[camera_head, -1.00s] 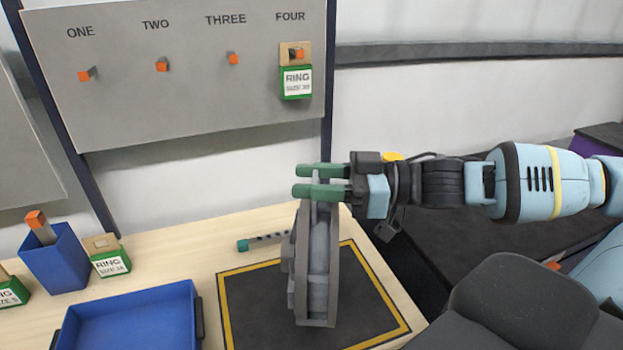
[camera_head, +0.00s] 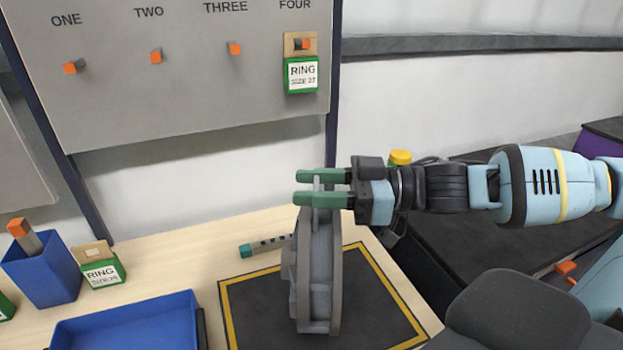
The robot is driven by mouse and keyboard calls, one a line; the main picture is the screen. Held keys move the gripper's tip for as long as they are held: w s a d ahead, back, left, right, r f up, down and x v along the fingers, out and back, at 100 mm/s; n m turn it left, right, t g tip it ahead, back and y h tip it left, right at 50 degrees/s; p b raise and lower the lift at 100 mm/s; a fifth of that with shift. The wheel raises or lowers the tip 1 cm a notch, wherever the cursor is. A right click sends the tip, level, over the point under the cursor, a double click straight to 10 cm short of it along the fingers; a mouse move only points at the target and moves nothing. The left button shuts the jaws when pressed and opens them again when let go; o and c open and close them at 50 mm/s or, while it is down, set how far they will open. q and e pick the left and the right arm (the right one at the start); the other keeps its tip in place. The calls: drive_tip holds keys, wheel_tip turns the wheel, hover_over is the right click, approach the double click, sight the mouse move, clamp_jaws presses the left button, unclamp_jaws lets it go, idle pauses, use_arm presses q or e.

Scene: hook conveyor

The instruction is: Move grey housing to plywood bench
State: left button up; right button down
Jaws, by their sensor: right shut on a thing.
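The grey housing (camera_head: 320,275) stands upright over the black mat with a yellow border (camera_head: 260,310) on the plywood bench (camera_head: 190,252). My right gripper (camera_head: 322,190) comes in from the right, its green fingers shut on the top edge of the housing. Whether the housing's bottom touches the mat cannot be told from this view. My left gripper is not in view.
A blue tray (camera_head: 125,325), a blue bin (camera_head: 42,268) and a green ring box (camera_head: 100,268) are at the left. A teal-ended rod (camera_head: 265,246) lies behind the housing. A grey peg board (camera_head: 180,95) stands at the back.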

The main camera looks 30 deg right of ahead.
drive_tip(key=shift+f, duration=0.4)
drive_tip(key=shift+w+r, duration=0.1)
drive_tip(key=shift+w, duration=0.05)
drive_tip(key=c, duration=1.3)
unclamp_jaws()
drive_tip(key=shift+f, duration=0.35)
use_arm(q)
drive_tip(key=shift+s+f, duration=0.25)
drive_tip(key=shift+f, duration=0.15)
use_arm(e)
drive_tip(key=o, duration=0.4)
drive_tip(key=shift+o, duration=0.2)
